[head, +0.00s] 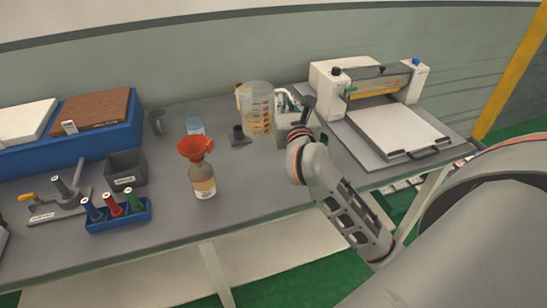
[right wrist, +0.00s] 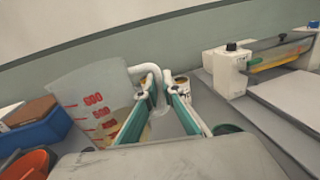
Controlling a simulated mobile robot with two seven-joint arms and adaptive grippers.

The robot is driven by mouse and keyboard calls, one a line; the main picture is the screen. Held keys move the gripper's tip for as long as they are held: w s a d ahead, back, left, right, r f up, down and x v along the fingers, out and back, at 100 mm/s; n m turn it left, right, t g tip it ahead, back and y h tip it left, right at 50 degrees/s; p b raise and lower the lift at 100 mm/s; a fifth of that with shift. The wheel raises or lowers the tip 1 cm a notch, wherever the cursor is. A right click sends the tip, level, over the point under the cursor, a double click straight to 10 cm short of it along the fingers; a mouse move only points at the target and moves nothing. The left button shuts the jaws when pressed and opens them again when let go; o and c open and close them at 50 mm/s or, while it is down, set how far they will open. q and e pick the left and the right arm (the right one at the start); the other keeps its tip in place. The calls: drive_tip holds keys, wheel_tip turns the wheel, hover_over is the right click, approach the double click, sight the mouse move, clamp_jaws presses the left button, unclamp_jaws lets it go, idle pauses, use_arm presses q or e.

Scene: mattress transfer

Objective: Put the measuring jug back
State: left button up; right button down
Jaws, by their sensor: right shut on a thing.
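The measuring jug (head: 257,112) is clear with red markings and stands upright over the back of the bench, left of the cutting machine. It also shows in the right wrist view (right wrist: 88,95), with red numbers on its wall and its pale handle (right wrist: 145,70) at its right side. My right gripper (head: 288,100) is shut on the jug's handle; its green-edged fingers (right wrist: 155,92) lie around the handle in the right wrist view. I cannot tell whether the jug's base touches the bench. My left gripper is out of view.
An amber bottle with an orange funnel (head: 202,170) stands front left of the jug. A dark stand (head: 238,135) and a blue-tinted beaker (head: 195,124) are close by. The cutting machine (head: 400,130) fills the right. Blue bins and a tool rack (head: 118,215) occupy the left.

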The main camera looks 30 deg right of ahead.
wheel_tip(320, 180, down, 17)
drive_tip(key=b, duration=0.3)
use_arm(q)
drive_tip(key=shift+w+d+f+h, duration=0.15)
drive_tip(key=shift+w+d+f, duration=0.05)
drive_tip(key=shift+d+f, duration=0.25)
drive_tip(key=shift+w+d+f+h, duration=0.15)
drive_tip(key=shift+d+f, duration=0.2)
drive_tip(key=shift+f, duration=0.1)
use_arm(e)
drive_tip(key=shift+f, duration=0.15)
use_arm(q)
drive_tip(key=shift+b, duration=0.3)
use_arm(e)
drive_tip(key=shift+f, duration=0.2)
drive_tip(key=c, duration=2.3)
unclamp_jaws()
drive_tip(key=shift+c, duration=0.2)
drive_tip(key=shift+o, duration=0.6)
drive_tip(key=shift+s, duration=0.1)
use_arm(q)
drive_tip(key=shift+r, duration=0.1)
